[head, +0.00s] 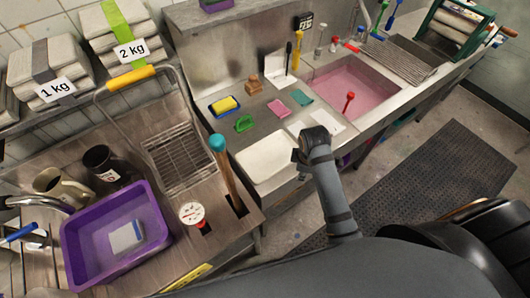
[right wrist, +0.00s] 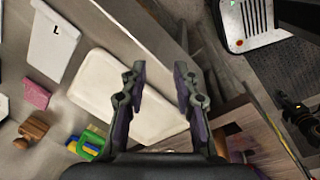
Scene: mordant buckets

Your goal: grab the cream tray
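The cream tray (head: 265,158) is a shallow, pale, rounded rectangle lying on the steel counter to the left of the pink sink. My right gripper (head: 301,157) is at its right edge in the head view. In the right wrist view the gripper (right wrist: 160,82) is open, its two dark fingers spread apart with nothing held. The tray (right wrist: 95,90) lies beneath and to the left of the fingers there, and the fingers hide part of it. I cannot tell whether they touch it. My left gripper is not in view.
A green brush (head: 244,123), a yellow sponge (head: 225,105) in a blue dish and a pink cloth (head: 280,108) lie behind the tray. A blue-topped wooden handle (head: 222,160) stands to its left. A purple tub (head: 85,265) is further left.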

